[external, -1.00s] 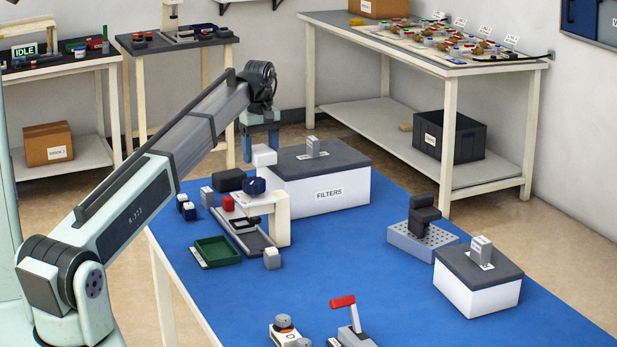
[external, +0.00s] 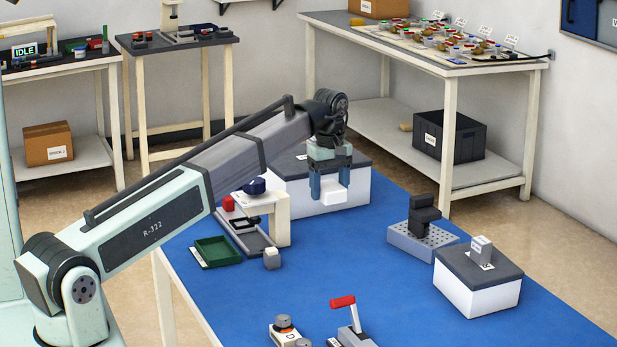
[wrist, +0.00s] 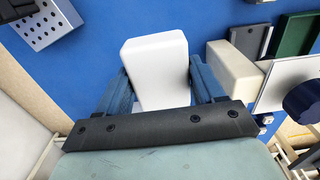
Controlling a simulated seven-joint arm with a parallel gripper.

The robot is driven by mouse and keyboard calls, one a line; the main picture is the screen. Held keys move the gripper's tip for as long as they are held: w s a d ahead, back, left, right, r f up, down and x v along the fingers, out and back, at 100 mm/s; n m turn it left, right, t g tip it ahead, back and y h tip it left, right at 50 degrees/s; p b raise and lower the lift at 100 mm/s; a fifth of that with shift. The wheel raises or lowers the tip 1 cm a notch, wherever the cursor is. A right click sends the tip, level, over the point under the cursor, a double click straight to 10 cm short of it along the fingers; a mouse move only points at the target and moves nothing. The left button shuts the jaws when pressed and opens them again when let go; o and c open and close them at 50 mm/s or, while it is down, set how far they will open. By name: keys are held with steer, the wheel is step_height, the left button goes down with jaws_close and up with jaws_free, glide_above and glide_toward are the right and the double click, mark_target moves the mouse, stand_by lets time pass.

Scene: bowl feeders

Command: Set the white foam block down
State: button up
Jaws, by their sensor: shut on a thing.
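The white foam block (external: 333,193) is a plain white box held at the end of my arm. My gripper (external: 330,187) is shut on it, with one blue finger on each side. The block hangs in front of the large white box with a grey lid and appears to be above the blue mat. In the wrist view the block (wrist: 156,70) sits between the two blue fingers of my gripper (wrist: 160,88), with blue surface beyond it. The exact gap between the block and the surface below cannot be told.
The large white box (external: 290,190) stands just behind the block. A cream stand (external: 282,218) and green tray (external: 216,250) are at left. A perforated grey fixture (external: 415,243) and smaller lidded box (external: 475,296) are at right. The blue mat (external: 350,260) is clear in the middle.

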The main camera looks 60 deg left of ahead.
mark_target(329, 244)
steer(key=shift+f, duration=5.95)
steer(key=shift+f, duration=0.15)
steer(key=o, duration=1)
step_height(329, 244, up, 12)
steer(key=shift+r, duration=0.2)
